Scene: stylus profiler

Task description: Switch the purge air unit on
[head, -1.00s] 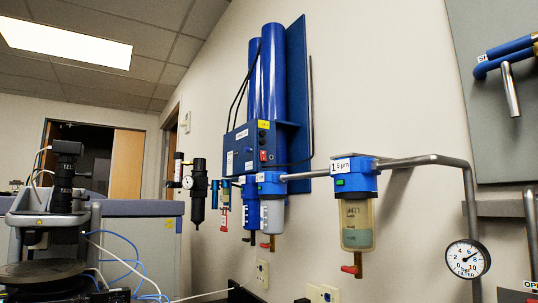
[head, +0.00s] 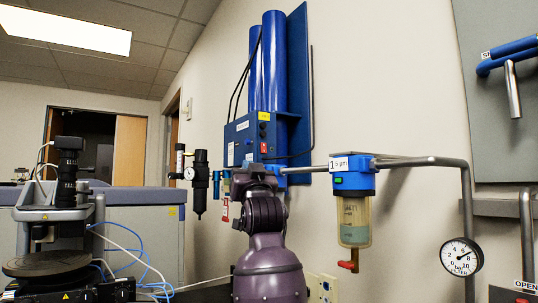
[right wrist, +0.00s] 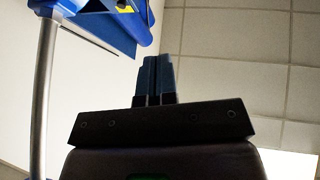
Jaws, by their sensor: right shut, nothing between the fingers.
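The purge air unit (head: 238,147) is a blue wall-mounted box with two tall blue cylinders above it. On its front are a small red switch (head: 264,147), a dark round knob or lamp above it, and a yellow label. I cannot tell the switch's position. My right gripper (head: 254,166) is raised just below the unit's front, with its arm coming up from the bottom. In the right wrist view its dark blue fingers (right wrist: 153,78) are together with nothing between them. Contact with the unit cannot be seen. My left gripper is out of view.
A filter (head: 354,180) with a clear bowl hangs right of my arm on a grey pipe (head: 420,161). A pressure gauge (head: 461,257) is at the lower right. A black regulator (head: 199,180) hangs left. A microscope-like instrument (head: 66,180) stands at the far left.

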